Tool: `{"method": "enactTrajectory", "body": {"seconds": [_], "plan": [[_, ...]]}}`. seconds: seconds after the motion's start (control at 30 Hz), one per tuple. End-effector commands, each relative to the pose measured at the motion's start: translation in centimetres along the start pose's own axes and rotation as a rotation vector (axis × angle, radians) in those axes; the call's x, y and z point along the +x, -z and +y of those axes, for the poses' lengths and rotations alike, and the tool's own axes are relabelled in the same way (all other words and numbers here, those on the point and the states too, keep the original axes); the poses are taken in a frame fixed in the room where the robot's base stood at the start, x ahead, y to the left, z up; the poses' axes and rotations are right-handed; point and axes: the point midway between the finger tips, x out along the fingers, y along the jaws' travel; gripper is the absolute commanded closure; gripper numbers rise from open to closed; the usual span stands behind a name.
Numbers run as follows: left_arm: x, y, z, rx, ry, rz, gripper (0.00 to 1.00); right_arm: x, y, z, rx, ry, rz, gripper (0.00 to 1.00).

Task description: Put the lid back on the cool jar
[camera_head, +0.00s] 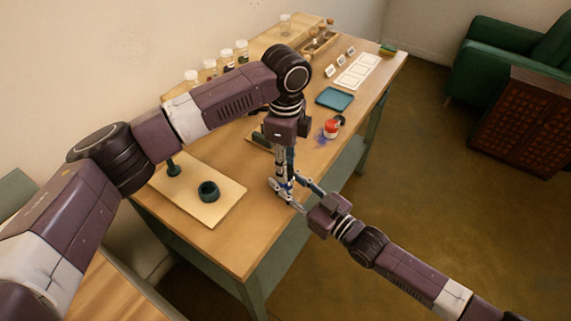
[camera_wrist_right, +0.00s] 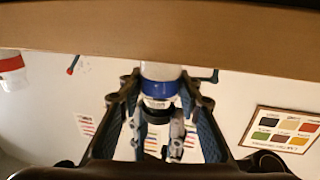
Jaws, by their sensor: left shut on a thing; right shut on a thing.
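The cool jar (camera_wrist_right: 162,88) shows a blue band and a pale part in the right wrist view. My right gripper (camera_wrist_right: 160,93) is shut around it; in the head view this gripper (camera_head: 297,192) is at the table's front edge. My left gripper (camera_head: 286,186) points down from above and meets it there. In the right wrist view the left fingers (camera_wrist_right: 155,130) close on the white lid (camera_wrist_right: 158,104), right against the blue band. I cannot tell whether the lid is seated. In the head view only a bit of blue shows between the fingers.
A board (camera_head: 222,208) with a dark ring-shaped bowl (camera_head: 208,192) is at the near left. Several jars (camera_head: 227,54) line the back.

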Motion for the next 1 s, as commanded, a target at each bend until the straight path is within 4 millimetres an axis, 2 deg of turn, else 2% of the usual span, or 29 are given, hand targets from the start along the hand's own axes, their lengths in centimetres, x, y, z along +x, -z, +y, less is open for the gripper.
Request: {"method": "enactTrajectory", "body": {"seconds": [0.03,0.2,0.57,0.67,1.0], "plan": [[0.0,-0.2,-0.1,-0.003,0.002,-0.003,0.71,0.0,0.0,0.0,0.000,0.000,0.000,1.00],[0.0,-0.1,-0.1,-0.004,0.001,-0.002,0.52,0.0,0.0,0.0,0.000,0.000,0.000,1.00],[-0.5,0.0,-0.1,-0.004,0.002,0.000,0.51,0.0,0.0,0.0,0.000,0.000,-0.001,1.00],[-1.7,0.0,-0.1,-0.004,0.004,0.001,0.51,0.0,0.0,0.0,0.000,0.000,-0.001,1.00],[-8.7,0.0,-0.1,-0.003,0.003,0.000,0.51,0.0,0.0,0.0,0.000,0.001,-0.001,1.00]]}}
